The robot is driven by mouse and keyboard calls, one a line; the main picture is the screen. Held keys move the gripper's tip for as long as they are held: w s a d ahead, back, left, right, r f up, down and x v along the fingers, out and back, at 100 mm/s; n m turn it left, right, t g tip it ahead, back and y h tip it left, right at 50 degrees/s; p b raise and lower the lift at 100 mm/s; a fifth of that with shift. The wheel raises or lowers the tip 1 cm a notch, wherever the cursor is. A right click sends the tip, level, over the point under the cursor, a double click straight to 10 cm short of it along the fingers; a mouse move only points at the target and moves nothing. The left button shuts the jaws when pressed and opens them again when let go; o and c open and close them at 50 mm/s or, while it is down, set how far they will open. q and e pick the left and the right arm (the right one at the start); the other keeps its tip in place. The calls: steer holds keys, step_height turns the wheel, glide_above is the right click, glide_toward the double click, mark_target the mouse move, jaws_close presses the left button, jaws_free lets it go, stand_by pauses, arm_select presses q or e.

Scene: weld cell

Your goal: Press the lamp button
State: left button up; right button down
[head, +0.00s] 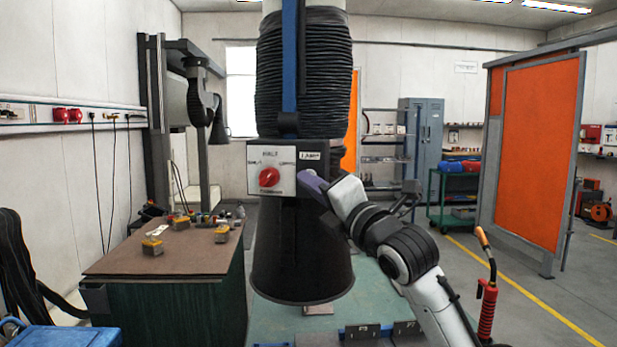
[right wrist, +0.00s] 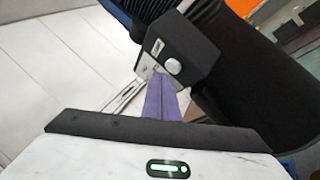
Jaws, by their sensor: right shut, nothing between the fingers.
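The lamp button (right wrist: 174,67) is a pale round button on the dark box under the hood's hose, beside a small white label in the right wrist view. In the head view the dark box (head: 312,170) carries a label reading LAMP, and my right gripper covers the button below it. My right gripper (head: 308,180) has purple fingers, shut and empty, with the tips at the box face just under the label. In the right wrist view the fingertips (right wrist: 160,78) end close beside the button, to its lower left. I cannot tell whether they touch it. My left gripper is out of view.
A white plate with a red rotary knob (head: 269,177) sits left of the fingers. The black hood (head: 300,260) hangs below the box. A brown-topped bench (head: 190,255) with small parts stands left. A red-handled torch (head: 487,300) stands at lower right.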

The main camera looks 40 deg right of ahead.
steer(key=shift+w, duration=0.1)
stand_by(0.5)
steer(key=shift+w+d, duration=0.2)
steer(key=shift+d, duration=0.1)
steer(key=shift+w+d+p, duration=0.2)
steer(key=shift+d+p, duration=0.05)
steer(key=shift+p, duration=0.05)
stand_by(0.5)
steer(key=shift+s+a, duration=0.1)
steer(key=shift+a, duration=0.05)
steer(key=shift+s+a, duration=0.4)
steer(key=s+a+p, duration=0.1)
steer(key=s+a, duration=0.3)
steer(key=shift+a, duration=0.25)
stand_by(0.4)
stand_by(1.0)
